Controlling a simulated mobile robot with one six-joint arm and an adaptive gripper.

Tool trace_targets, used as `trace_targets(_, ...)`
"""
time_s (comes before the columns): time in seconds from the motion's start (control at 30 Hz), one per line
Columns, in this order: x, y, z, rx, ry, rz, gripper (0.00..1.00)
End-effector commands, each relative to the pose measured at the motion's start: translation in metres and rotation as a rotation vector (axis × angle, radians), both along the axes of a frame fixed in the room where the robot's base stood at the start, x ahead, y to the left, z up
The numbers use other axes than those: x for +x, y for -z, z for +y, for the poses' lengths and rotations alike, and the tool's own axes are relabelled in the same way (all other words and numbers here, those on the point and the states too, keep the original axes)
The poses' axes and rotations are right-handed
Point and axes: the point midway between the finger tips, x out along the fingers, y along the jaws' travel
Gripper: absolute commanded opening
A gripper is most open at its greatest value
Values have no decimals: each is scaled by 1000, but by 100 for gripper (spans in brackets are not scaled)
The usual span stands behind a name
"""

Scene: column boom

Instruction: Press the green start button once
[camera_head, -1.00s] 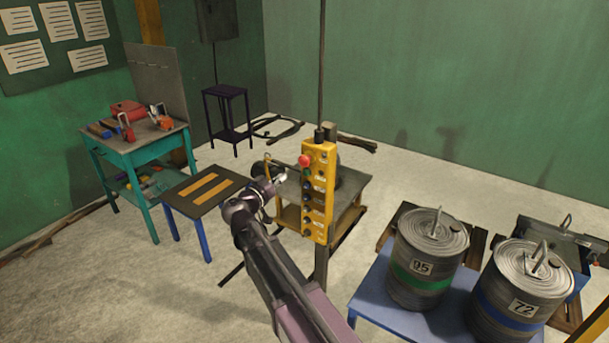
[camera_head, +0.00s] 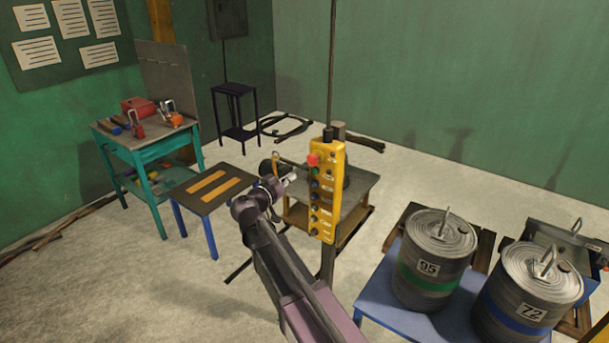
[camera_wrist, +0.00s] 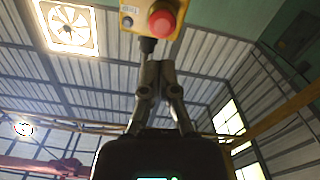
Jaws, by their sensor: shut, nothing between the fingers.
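A yellow control box (camera_head: 326,200) hangs from a cable in the middle of the head view. A red mushroom button (camera_head: 313,159) sits at its top, with the green button (camera_head: 315,172) just below and several dark buttons further down. My gripper (camera_head: 292,177) is just left of the box at about the green button's height, apparently with a small gap. In the wrist view my gripper (camera_wrist: 158,66) is shut and empty. There the box (camera_wrist: 143,24) shows only partly at the top edge, with the red button (camera_wrist: 165,18); the green button is out of that view.
A small table (camera_head: 362,181) stands behind the box. Two metal drums (camera_head: 434,262) (camera_head: 527,300) stand on a blue table (camera_head: 375,295) at right. A low table with yellow strips (camera_head: 205,200) and a teal workbench (camera_head: 165,150) are at left. The cable (camera_head: 331,70) runs upward.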

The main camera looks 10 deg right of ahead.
Motion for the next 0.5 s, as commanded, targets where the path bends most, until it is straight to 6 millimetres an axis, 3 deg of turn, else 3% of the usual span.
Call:
trace_targets(0.27,-21,30,-41,53,77,154,0)
trace_targets(0.5,-64,83,-96,169,154,444,0)
